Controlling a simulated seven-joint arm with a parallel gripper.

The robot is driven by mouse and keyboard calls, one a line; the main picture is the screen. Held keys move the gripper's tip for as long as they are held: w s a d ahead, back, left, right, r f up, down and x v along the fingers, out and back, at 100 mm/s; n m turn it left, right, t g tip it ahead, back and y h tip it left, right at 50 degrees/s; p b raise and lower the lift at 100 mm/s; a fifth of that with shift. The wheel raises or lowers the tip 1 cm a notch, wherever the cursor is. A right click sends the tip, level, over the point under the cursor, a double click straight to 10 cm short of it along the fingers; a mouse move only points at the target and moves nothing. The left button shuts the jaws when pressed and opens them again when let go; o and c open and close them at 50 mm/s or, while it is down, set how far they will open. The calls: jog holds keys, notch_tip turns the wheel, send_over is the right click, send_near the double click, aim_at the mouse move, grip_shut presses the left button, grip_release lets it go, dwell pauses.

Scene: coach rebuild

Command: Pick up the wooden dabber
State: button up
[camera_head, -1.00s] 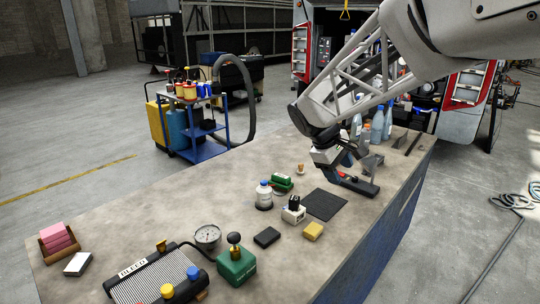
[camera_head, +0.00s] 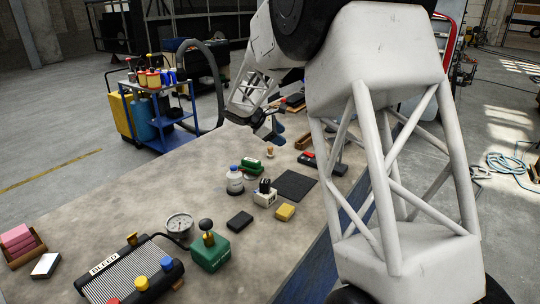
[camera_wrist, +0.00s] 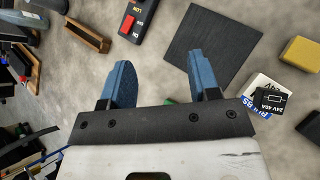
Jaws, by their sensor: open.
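A small wooden piece with a rounded top, which looks like the wooden dabber (camera_head: 269,151), stands upright on the bench in the head view, just behind the green block. My gripper (camera_head: 272,132) is above the bench, a little behind and above the dabber in that picture, and apart from it. In the wrist view the two blue fingers of my gripper (camera_wrist: 160,82) are spread wide with nothing between them but bench top. I cannot make out the dabber in the wrist view; it may be hidden below the gripper body.
A red-and-black control (camera_wrist: 137,18) and a wooden tray (camera_wrist: 84,36) lie beyond the fingers.

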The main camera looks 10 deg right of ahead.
aim_at(270, 152)
jog(key=w+a+f+n+h, duration=0.1)
jog(key=w+f+n, duration=0.1)
jog(key=w+f, duration=0.2)
jog(key=w+a+f+n+t+h, duration=0.1)
jog(key=w+a+f, duration=0.1)
jog(key=w+f, duration=0.2)
jog(key=w+a+f+n+h, duration=0.1)
jog(key=w+f, duration=0.3)
jog(key=w, duration=0.5)
jog(key=shift+w+a+f+n+t, duration=0.25)
jog(key=shift+a+f+n+t, duration=0.25)
jog(key=shift+n, duration=0.3)
jog(key=shift+x, duration=1.2)
jog(key=shift+d, duration=0.15)
jog(key=shift+x, duration=2.5)
jog(key=shift+c, duration=0.2)
jog(key=c, duration=0.9)
